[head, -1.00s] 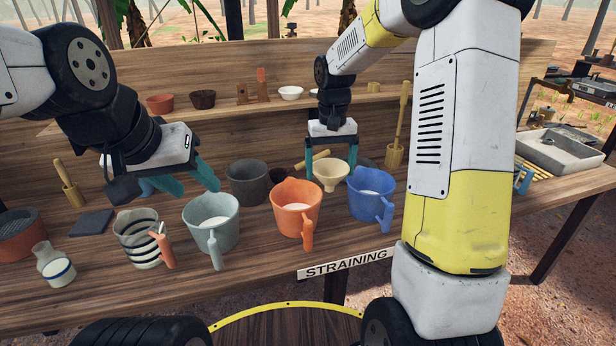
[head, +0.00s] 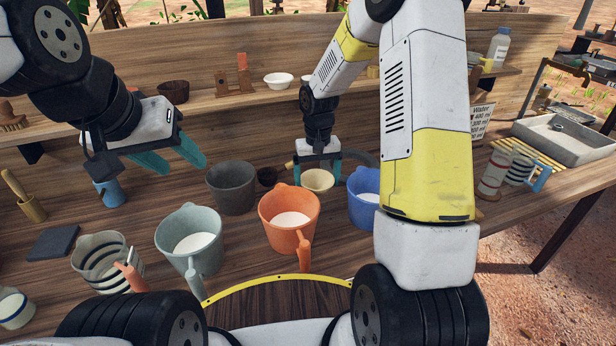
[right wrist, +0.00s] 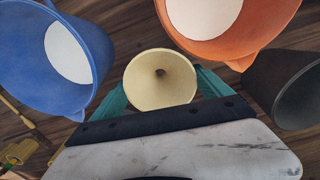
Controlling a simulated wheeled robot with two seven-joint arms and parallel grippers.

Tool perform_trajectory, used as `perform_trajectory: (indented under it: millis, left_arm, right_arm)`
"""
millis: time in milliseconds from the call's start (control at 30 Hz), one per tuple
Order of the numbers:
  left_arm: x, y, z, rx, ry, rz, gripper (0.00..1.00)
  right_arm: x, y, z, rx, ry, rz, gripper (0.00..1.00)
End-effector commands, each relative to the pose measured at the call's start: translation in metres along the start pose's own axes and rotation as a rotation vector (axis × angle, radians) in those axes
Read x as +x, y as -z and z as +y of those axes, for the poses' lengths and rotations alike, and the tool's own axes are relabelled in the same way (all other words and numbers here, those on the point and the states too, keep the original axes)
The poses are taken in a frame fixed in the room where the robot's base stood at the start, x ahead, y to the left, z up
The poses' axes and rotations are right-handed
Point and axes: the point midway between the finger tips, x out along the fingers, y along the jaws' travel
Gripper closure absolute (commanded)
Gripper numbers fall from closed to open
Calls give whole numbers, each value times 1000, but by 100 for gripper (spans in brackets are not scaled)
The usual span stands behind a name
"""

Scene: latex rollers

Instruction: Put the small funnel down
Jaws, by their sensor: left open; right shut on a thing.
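The small cream funnel (head: 317,181) is in my right gripper (head: 318,172), between its two teal fingers. In the right wrist view the funnel (right wrist: 160,78) shows its round mouth and dark centre hole, with a finger on each side. The right gripper is shut on it, behind the orange jug (head: 289,217) and the blue jug (head: 364,200). I cannot tell whether the funnel's lower end touches the bench. My left gripper (head: 172,160) is open and empty above the bench, behind the grey-green jug (head: 190,245).
A dark grey bucket (head: 231,187) stands left of the funnel. A striped jug (head: 100,262) and dark square pad (head: 53,243) are at the left. A shelf (head: 225,98) with bowls runs along the back. A grey basin (head: 562,140) is at the right.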

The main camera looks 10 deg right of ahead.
Motion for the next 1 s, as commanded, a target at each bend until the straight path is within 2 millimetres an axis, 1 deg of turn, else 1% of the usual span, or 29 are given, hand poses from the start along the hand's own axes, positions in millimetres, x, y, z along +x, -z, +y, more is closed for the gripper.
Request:
perform_trajectory:
  millis: [33,167,400,767,800,833,1000]
  left_arm:
    - [0,0,0,0,0,0,51]
    - [0,0,0,0,0,0,51]
    - [0,0,0,0,0,0,51]
    - [0,0,0,0,0,0,51]
    - [0,0,0,0,0,0,51]
    - [0,0,0,0,0,0,51]
    - [0,0,0,0,0,0,51]
  right_arm:
    - [6,0,0,0,-1,-2,60]
    - [14,0,0,0,-1,0,60]
    - [45,0,0,-1,0,-2,60]
    - [50,0,0,-1,-1,-1,60]
    - [50,0,0,0,0,0,6]
    - [50,0,0,0,0,0,0]
    - [49,0,0,0,0,0,0]
